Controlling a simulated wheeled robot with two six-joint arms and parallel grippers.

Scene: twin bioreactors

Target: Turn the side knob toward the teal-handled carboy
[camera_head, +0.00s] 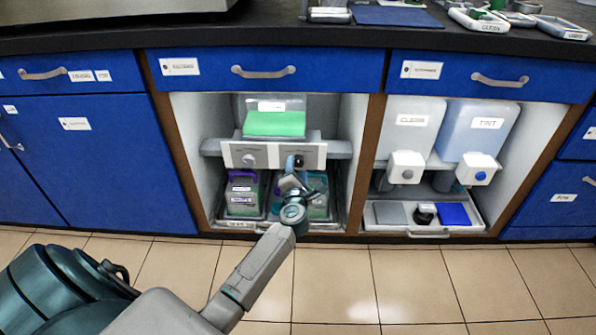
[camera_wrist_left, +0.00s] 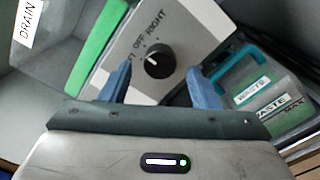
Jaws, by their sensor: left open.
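The side knob (camera_wrist_left: 158,62) is black and sits on a white panel marked "OFF" and "RIGHT", with a third label partly covered by a finger. Its pale pointer mark seems to face about the "OFF" label. My left gripper (camera_wrist_left: 162,78) is open, its blue fingers apart on either side of the knob, with no clear contact. In the head view my left gripper (camera_head: 292,180) is in front of the panel's right half. The teal-handled carboy (camera_wrist_left: 265,95), labelled "WASTE", is right of the panel in the wrist view; the head view shows it (camera_head: 319,206) below, partly hidden.
A purple-handled carboy (camera_head: 242,198) stands at left under the panel. A tank with green contents (camera_head: 274,123) sits above. The cabinet's side wall (camera_head: 352,140) bounds the bay on the right.

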